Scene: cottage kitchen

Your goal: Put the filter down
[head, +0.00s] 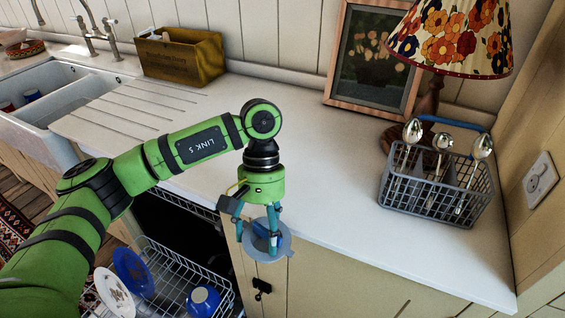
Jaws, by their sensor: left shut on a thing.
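My left gripper (257,238) points down and is shut on the filter (284,246), a round, pale grey-blue disc with a darker blue part in its middle. The gripper's fingers cover part of the filter. In the head view the filter shows at the counter's front edge, against the cream cabinet front. It appears held in the air, touching nothing but the gripper. My right gripper is out of view.
The white counter (330,170) is clear in the middle. A grey wire basket (437,200) with several spoons, a lamp (455,40) and a framed picture (375,60) stand right. A wooden box (180,58) stands back left. Below, an open dishwasher rack (165,265) holds dishes.

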